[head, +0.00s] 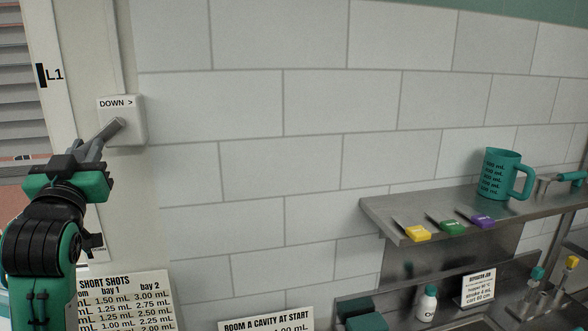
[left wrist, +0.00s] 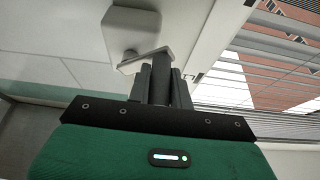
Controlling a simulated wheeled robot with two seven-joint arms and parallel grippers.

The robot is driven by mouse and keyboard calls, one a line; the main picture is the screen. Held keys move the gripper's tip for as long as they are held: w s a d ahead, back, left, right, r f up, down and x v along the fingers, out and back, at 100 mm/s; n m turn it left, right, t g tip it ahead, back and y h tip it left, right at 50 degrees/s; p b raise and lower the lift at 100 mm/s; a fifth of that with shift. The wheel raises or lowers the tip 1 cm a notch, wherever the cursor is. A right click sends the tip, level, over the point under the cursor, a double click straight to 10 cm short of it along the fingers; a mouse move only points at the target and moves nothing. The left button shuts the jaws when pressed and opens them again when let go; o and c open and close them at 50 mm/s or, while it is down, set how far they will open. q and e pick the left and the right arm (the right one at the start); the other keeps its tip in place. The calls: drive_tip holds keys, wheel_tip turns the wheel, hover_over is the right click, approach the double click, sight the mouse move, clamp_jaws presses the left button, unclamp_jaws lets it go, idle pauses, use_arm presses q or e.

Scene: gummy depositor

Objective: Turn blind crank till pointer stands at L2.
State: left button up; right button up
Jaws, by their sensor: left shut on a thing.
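The blind crank is a grey handle (head: 115,128) on a white wall box (head: 122,104) marked "DOWN >". My left gripper (head: 100,144) is shut on the crank's handle end; in the left wrist view the fingers (left wrist: 160,82) close around it below the crank arm (left wrist: 146,58). The blind (head: 14,85) hangs at the left edge, its bottom rail (head: 20,157) well below the L1 label (head: 55,74). A black mark sits beside L1. I see no readable L2 label; my arm hides part of the frame below. My right gripper is not in view.
A steel shelf (head: 385,213) at right holds a teal mug (head: 497,176) and yellow, green and purple packets. Below it stand a white bottle (head: 428,303) and a small sign (head: 478,288). The tiled wall right of the crank is bare.

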use_arm(q)
drive_tip(key=shift+w+d+f+b, duration=0.2)
drive_tip(key=shift+d+f+b, duration=0.1)
drive_tip(key=shift+d+f, duration=0.5)
drive_tip(key=shift+c, duration=0.2)
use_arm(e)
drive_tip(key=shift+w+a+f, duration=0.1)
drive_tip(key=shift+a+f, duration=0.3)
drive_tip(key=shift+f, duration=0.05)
